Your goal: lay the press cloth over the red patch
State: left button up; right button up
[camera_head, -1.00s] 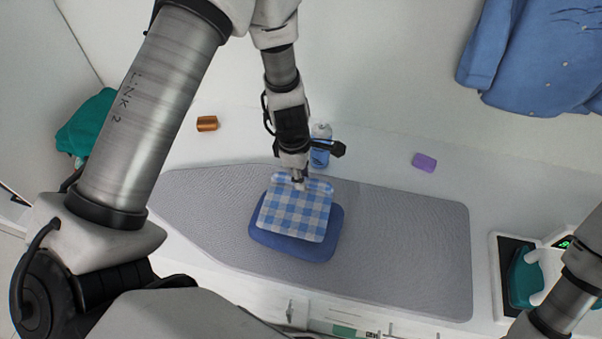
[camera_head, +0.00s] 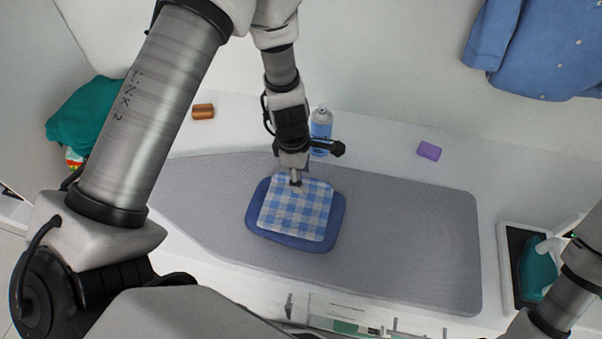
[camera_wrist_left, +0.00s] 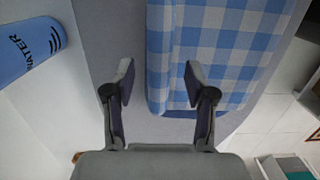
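The press cloth (camera_head: 297,212), blue-and-white checked, lies flat on a dark blue folded cloth (camera_head: 336,222) on the grey ironing board. Blue margins show around it. No red patch is visible; anything under the cloth is hidden. My left gripper (camera_head: 296,181) is at the cloth's far edge. In the left wrist view my left gripper (camera_wrist_left: 158,72) is open, its fingertips well apart, with the press cloth (camera_wrist_left: 215,50) below and to the right, partly behind one finger. My right arm shows at the lower right; its gripper is out of view.
The grey ironing board (camera_head: 420,240) is clear on its right. A blue water bottle (camera_head: 320,130) stands just behind my left gripper. A purple block (camera_head: 429,151) and an orange-brown block (camera_head: 203,111) lie behind the board. A teal iron (camera_head: 537,272) sits at right.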

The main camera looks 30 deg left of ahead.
pick_arm(q)
notch_tip(320, 180, up, 12)
jog(key=a, duration=0.1)
jog(key=shift+s+a, duration=0.15)
jog(key=shift+a, duration=0.05)
jog(key=shift+f, duration=0.15)
